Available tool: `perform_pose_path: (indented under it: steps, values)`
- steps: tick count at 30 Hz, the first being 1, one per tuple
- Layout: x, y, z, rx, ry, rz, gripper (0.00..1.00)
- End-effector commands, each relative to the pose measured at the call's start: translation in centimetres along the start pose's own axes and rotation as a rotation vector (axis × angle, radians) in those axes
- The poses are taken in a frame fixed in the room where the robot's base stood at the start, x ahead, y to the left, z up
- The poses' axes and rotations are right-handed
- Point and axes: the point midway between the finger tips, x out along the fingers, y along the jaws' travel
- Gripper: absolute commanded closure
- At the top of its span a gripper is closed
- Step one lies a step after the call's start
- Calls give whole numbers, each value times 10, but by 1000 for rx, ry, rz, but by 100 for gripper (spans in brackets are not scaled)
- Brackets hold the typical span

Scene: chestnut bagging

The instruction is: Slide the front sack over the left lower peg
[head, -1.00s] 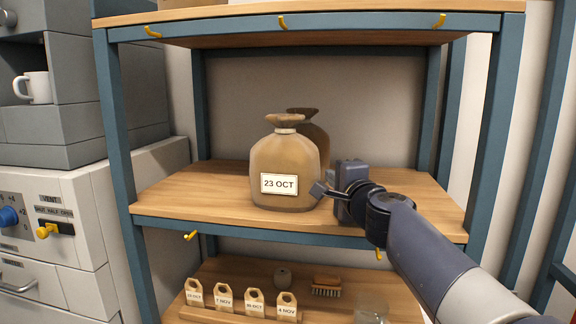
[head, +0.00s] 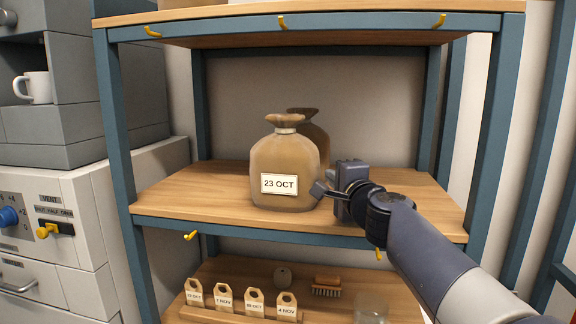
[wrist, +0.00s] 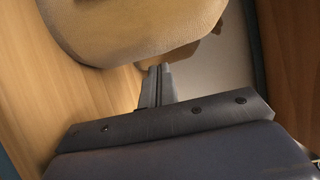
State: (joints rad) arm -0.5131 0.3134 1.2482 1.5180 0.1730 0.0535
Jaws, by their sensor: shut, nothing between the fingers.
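The front sack (head: 285,155), tan with a tied top and a "23 OCT" label, stands upright on the middle shelf near its front edge. It also shows in the wrist view (wrist: 130,25), cut off at the top. My gripper (head: 318,190) is shut and empty at the sack's lower right side. In the wrist view its closed fingers (wrist: 157,80) point toward the sack; I cannot tell whether they touch it. The left lower peg (head: 190,236) is a bare yellow hook below the shelf's front rail, left of the sack.
A second sack (head: 318,135) stands behind the front one, partly hidden. Another lower peg (head: 379,255) is at right, near my arm. The middle shelf (head: 190,190) is clear on the left. Below are several dated tags (head: 225,301), a brush (head: 327,286) and a glass (head: 371,308).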

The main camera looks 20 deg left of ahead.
Motion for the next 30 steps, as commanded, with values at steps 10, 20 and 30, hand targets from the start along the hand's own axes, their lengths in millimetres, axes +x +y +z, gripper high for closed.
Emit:
perform_pose_path:
  steps: [10,20,30]
  values:
    - [0,0,1,0,-1,0,100]
    - [10,-1,21,0,-2,0,100]
    - [21,0,43,0,-4,1,100]
